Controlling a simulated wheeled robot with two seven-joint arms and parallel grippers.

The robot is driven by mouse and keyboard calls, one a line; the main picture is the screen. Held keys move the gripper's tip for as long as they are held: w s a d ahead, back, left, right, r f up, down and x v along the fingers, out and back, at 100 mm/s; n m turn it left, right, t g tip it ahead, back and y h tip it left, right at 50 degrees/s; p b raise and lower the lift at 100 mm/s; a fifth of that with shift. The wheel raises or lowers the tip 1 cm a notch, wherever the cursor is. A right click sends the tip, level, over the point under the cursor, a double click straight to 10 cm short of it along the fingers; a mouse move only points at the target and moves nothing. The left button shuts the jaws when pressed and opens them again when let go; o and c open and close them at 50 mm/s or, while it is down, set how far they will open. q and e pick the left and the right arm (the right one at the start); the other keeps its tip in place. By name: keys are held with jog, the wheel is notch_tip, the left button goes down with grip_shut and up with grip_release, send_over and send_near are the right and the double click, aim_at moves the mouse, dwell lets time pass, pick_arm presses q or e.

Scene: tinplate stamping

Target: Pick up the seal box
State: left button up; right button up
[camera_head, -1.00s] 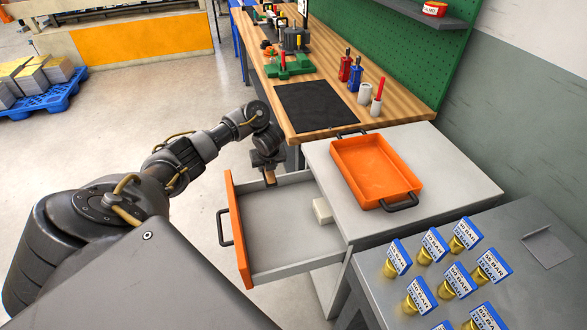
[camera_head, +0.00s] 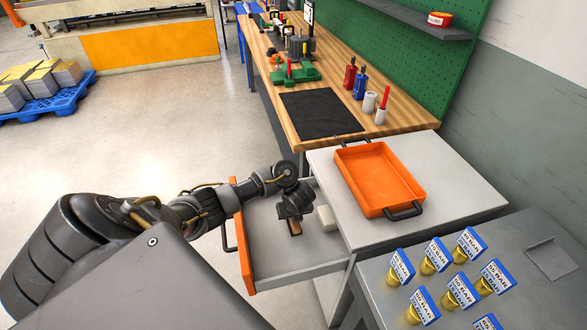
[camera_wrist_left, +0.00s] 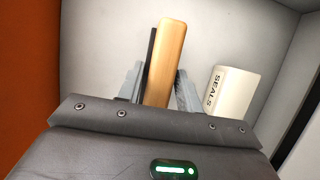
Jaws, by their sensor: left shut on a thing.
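The seal box is a white box marked SEALS (camera_wrist_left: 231,92), lying in the open drawer to the right of my left gripper in the left wrist view. In the head view the white box (camera_head: 326,217) sits near the drawer's inner end, beside the cabinet. My left gripper (camera_head: 295,224) is over the drawer. In the left wrist view its fingers (camera_wrist_left: 160,88) are shut on a tan wooden piece (camera_wrist_left: 166,62), apart from the seal box. A thin dark strip shows beside the wooden piece; I cannot tell what it is. My right gripper is not in view.
The drawer (camera_head: 285,257) has an orange front (camera_head: 242,240) and is pulled out. An orange tray (camera_head: 378,180) sits on the cabinet top above. Several gauge-like tags on brass fittings stand at lower right. A wooden bench (camera_head: 410,122) lies behind.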

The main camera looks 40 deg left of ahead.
pick_arm(q)
jog(key=shift+s+d+f, duration=0.1)
jog(key=shift+d+f, duration=0.05)
jog(key=shift+f, duration=0.05)
jog(key=f, duration=0.1)
jog(key=f+b, duration=0.1)
jog(key=shift+s+d+f+b, duration=0.1)
jog(key=shift+d+f+b, duration=0.1)
jog(key=shift+f+b, duration=0.15)
jog(key=shift+f, duration=0.45)
jog(key=shift+f, duration=0.1)
jog(key=o, duration=1.1)
